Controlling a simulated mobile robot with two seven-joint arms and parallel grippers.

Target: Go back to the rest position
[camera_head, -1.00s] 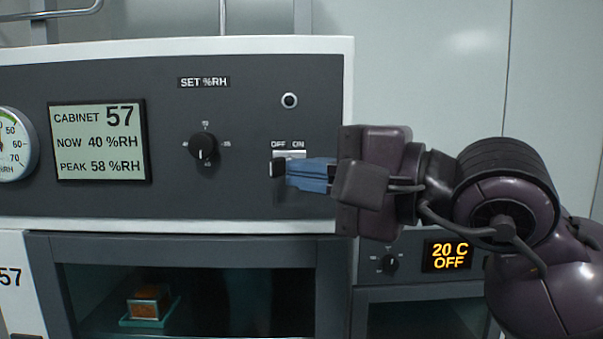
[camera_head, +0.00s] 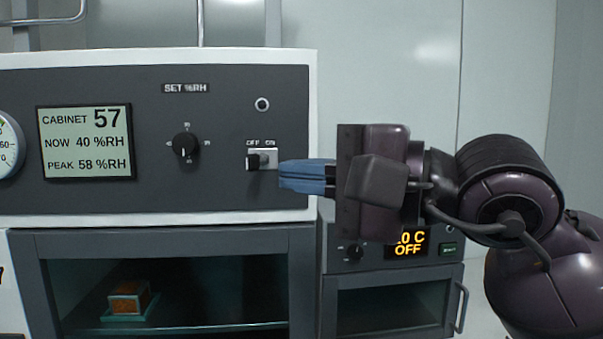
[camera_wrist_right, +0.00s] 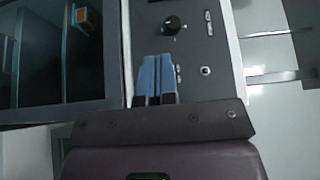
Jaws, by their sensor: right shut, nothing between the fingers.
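My right gripper (camera_head: 283,176) is in front of the dark control panel of cabinet 57 (camera_head: 225,120), just right of the OFF/ON switch (camera_head: 258,160). Its blue fingers are shut with nothing between them, and they appear apart from the switch. The switch's dark lever points to the left, under OFF. In the right wrist view the shut blue fingers (camera_wrist_right: 156,56) point at the panel, with the black knob (camera_wrist_right: 173,25) beyond them. My left gripper is not in view.
The panel has a display (camera_head: 86,142) reading 40 %RH and a set knob (camera_head: 186,145). Below, a glass-fronted chamber holds a small orange block (camera_head: 129,297) on a teal tray. Right of it stands a second unit (camera_head: 390,280) showing OFF. Pale wall panels lie behind.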

